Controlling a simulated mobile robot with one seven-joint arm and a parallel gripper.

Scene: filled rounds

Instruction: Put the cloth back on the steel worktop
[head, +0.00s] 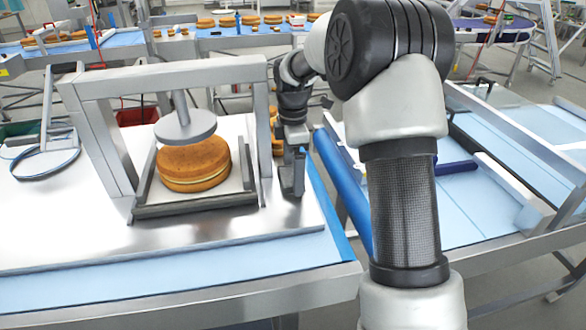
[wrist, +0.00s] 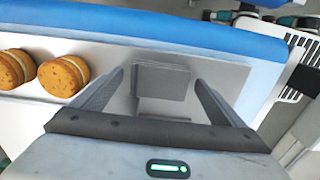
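The steel worktop (head: 235,228) lies at the left of the head view and holds a press frame. In the wrist view its bare metal (wrist: 225,72) shows beneath my gripper. My gripper (wrist: 160,77) is open, its two fingers spread apart and pointing at the worktop. A grey square piece (wrist: 161,82), which looks like the folded cloth, is between the fingertips with a gap on each side. I cannot tell whether it lies flat on the steel. In the head view my gripper (head: 292,180) is low over the worktop's right part, and I cannot make out the cloth there.
The press (head: 165,80) with a round cake (head: 194,163) under its plate stands left of my gripper. Filled rounds (wrist: 63,76) sit close by in the wrist view. A blue roll-like edge (head: 343,185) runs right of the worktop.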

